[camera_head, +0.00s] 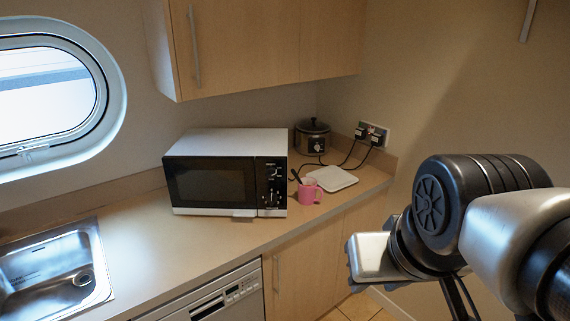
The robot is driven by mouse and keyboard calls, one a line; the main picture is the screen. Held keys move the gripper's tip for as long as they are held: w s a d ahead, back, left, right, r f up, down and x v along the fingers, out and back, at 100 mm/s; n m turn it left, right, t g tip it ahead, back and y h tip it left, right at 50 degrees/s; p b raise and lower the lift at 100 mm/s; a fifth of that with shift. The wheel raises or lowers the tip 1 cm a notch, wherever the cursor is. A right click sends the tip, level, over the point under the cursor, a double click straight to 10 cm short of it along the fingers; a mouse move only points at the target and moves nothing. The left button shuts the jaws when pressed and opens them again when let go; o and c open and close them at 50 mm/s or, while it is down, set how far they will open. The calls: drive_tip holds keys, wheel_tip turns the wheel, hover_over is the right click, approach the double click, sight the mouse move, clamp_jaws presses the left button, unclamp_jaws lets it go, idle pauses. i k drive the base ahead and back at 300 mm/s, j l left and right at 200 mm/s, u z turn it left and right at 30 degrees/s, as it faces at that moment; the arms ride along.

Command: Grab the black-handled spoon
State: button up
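A pink mug (309,190) stands on the counter just right of the microwave. A thin black handle (296,175) sticks up from the mug, leaning to the left. It looks like the handle of the black-handled spoon; any lower part is hidden in the mug. My arm reaches in from the right edge, with a silver block at its left end. It is apart from the mug, to the right and nearer to the camera. My gripper's fingers cannot be made out, and nothing is seen held.
The microwave (228,180) stands close to the mug's left. A white board (330,179) lies right behind the mug. A dark pot (312,140) and plugged cords are in the corner. The sink (60,270) is at left. The counter (175,250) before the microwave is clear.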

sight(294, 173)
drive_tip(key=i+l+u, duration=0.1)
drive_tip(key=i, duration=0.2)
drive_tip(key=i+l+u, duration=0.1)
drive_tip(key=i, duration=0.2)
drive_tip(key=i+l+u, duration=0.4)
drive_tip(key=l, duration=0.15)
drive_tip(key=i+l+u, duration=0.2)
drive_tip(key=l, duration=0.15)
drive_tip(key=i+l+u, duration=0.2)
drive_tip(key=l, duration=0.15)
drive_tip(key=l+u, duration=0.2)
drive_tip(key=l, duration=0.15)
drive_tip(key=i+l, duration=0.05)
